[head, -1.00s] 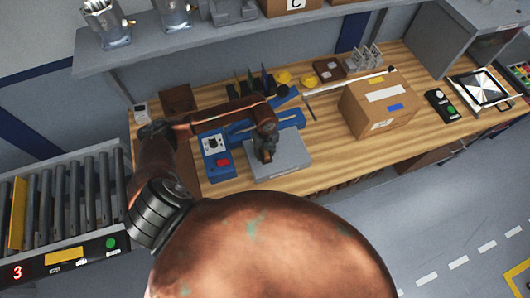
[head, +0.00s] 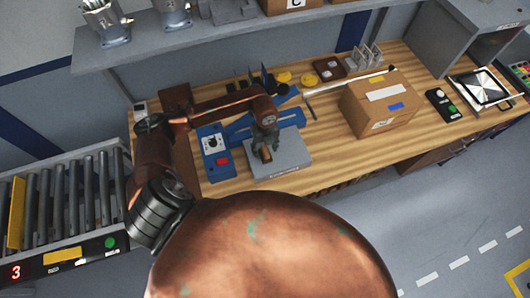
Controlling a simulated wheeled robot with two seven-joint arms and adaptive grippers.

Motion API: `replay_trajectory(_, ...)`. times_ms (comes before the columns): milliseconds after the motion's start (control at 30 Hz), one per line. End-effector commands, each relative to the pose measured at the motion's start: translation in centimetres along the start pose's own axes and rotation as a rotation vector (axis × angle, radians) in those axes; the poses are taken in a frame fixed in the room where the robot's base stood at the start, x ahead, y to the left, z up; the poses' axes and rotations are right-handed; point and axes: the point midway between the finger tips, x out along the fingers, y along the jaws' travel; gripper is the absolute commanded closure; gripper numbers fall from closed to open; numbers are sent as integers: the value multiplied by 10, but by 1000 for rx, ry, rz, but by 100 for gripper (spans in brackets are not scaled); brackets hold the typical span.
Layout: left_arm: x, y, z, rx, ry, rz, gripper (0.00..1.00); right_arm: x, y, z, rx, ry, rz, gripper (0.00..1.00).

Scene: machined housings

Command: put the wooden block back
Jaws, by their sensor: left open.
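A small brown wooden block (head: 265,153) sits on the grey plate (head: 290,157) of the blue fixture on the workbench. My left gripper (head: 265,146) is just above and behind the block, pointing down with its fingers open. The fingertips overlap the top of the block in the picture, so I cannot tell whether they touch it. My right gripper is not in view.
A blue control box (head: 215,155) with a red button stands left of the plate. A cardboard box (head: 377,108) stands to the right. A roller conveyor (head: 70,205) lies at left. Bench (head: 335,163) is bare between plate and cardboard box.

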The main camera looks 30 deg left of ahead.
Motion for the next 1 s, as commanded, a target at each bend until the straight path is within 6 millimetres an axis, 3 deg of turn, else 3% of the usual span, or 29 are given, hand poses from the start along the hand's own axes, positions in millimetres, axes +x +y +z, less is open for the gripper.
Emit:
replay_trajectory(200,-46,-1,2,1,-5,-3,51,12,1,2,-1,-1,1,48)
replay_trajectory(433,-78,0,1,0,-2,-1,51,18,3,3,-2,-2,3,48)
replay_trajectory(1000,-87,0,0,0,0,0,51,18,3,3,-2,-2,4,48)
